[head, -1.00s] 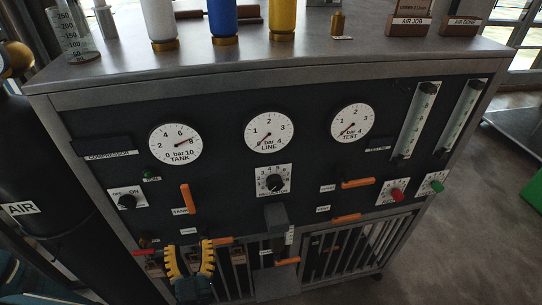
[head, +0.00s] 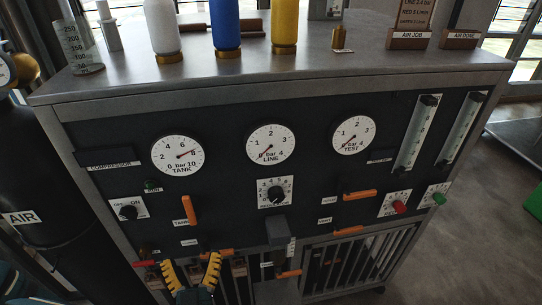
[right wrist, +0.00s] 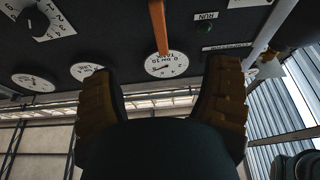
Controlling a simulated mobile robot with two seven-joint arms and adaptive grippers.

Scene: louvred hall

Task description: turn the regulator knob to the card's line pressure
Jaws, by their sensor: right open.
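The regulator knob (head: 276,193) is black on a white scale plate, below the LINE gauge (head: 270,144). The LINE needle points low left, near zero. The job card (head: 411,15) stands in the AIR JOB holder; it reads LINE 2.4 bar, with RED and GREEN flow lines below. My right gripper (head: 192,268) is open and empty, low in front of the panel, left of and below the knob, touching nothing I can make out. In the right wrist view its fingers (right wrist: 160,105) are spread, and the knob (right wrist: 36,22) shows upper left, outside them. My left gripper is not in view.
An orange lever (head: 190,210) sticks out left of the knob, and a dark block (head: 278,231) juts out below it. The TANK gauge (head: 178,155) reads about 8. Red (head: 399,207) and green (head: 439,199) knobs are at right. Bottles stand on top.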

